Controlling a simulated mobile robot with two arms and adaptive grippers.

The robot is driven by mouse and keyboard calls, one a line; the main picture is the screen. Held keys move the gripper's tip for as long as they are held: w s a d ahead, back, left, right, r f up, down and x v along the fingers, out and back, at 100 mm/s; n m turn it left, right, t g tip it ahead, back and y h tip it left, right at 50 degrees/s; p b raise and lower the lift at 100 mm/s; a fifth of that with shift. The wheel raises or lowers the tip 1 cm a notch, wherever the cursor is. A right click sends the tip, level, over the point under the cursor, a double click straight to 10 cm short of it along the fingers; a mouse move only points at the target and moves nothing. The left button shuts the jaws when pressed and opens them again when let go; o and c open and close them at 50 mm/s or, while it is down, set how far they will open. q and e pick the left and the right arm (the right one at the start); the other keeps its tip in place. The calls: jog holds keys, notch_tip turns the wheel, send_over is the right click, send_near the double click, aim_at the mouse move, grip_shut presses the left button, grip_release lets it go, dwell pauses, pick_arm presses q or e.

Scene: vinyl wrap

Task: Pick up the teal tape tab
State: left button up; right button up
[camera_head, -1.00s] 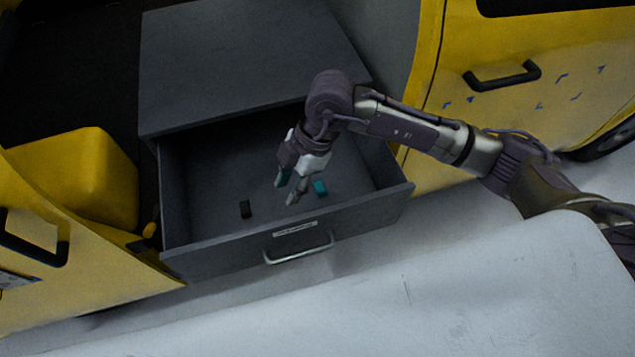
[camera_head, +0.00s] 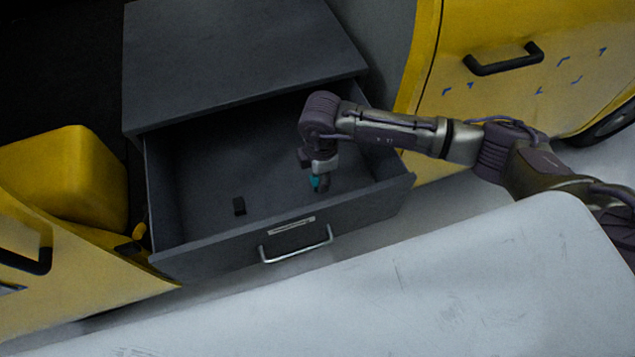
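The teal tape tab (camera_head: 314,182) shows as a small teal patch at the fingertips of my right gripper (camera_head: 320,184), inside the open grey drawer (camera_head: 215,252). The gripper points down over it and hides part of it. The fingers look close together, but I cannot tell whether they are shut on the tab or only around it. My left gripper is not in view.
The drawer front has a silver handle (camera_head: 297,246). A white table (camera_head: 400,285) fills the foreground. Yellow vehicle panels (camera_head: 510,95) stand right and left.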

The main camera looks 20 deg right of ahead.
aim_at(316, 181)
jog(key=f, duration=0.4)
jog(key=shift+w+f, duration=0.1)
jog(key=shift+w, duration=0.15)
grip_shut()
